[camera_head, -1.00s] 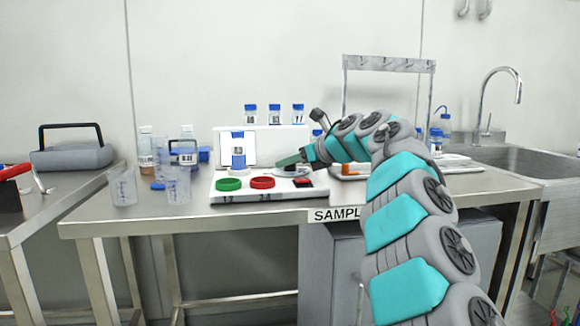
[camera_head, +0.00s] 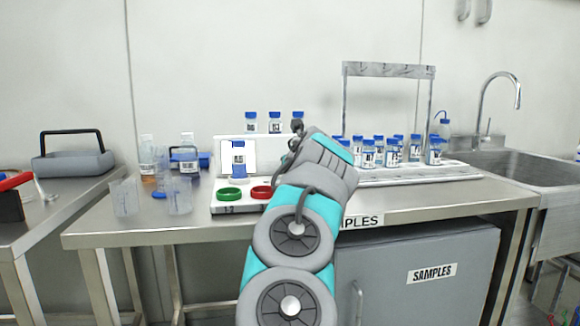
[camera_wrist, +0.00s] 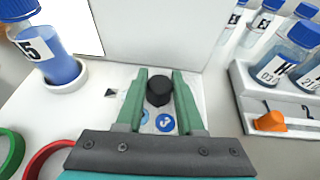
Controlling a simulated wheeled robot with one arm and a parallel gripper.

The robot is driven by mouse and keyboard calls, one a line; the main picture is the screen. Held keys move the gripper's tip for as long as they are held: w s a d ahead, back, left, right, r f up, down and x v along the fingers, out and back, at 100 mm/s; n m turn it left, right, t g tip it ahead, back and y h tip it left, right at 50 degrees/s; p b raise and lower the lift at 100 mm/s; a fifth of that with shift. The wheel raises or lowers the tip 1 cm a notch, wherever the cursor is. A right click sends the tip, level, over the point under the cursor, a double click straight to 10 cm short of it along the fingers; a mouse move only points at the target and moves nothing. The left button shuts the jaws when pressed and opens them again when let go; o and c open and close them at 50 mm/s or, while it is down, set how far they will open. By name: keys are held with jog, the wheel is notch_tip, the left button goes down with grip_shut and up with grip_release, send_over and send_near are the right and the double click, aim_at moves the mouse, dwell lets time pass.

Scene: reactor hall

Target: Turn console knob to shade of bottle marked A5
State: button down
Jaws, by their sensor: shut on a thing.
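The console (camera_head: 225,209) is white, with a green ring (camera_head: 229,194) and a red ring (camera_head: 261,192) on its front. A blue-capped bottle of blue liquid (camera_head: 238,160) stands on it in a white holder. In the wrist view, this bottle (camera_wrist: 55,58) has a label ending in 5; the rest is cut off. The black knob (camera_wrist: 159,91) sits between the green fingers of my gripper (camera_wrist: 160,86), which is shut on it. A blue disc with a white mark (camera_wrist: 165,123) and a partly hidden lighter blue disc (camera_wrist: 145,116) lie near the knob. My arm hides the gripper and knob in the head view.
A rack (camera_head: 440,172) of several blue-capped bottles stands right of the console. An orange piece (camera_wrist: 270,121) lies on the rack's front. Three bottles (camera_head: 274,122) stand behind the console. Clear beakers (camera_head: 124,197) stand at left; a sink (camera_head: 520,165) is at right.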

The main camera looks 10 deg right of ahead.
jog(key=shift+d+m+g+h+p, duration=0.1)
jog(key=shift+m+g+h+p, duration=0.35)
jog(key=shift+m+h, duration=2.35)
jog(key=shift+m+g+h, duration=1.45)
jog(key=shift+m+h, duration=0.55)
jog(key=shift+h, duration=0.4)
jog(key=shift+m+g+h, duration=0.3)
jog(key=shift+m, duration=0.1)
jog(key=shift+m+g+h, duration=0.5)
jog(key=shift+m+g, duration=0.3)
jog(key=shift+g, duration=0.1)
jog(key=c, duration=0.5)
grip_release()
jog(key=shift+c, duration=0.2)
jog(key=shift+v, duration=4)
jog(key=shift+f, duration=0.15)
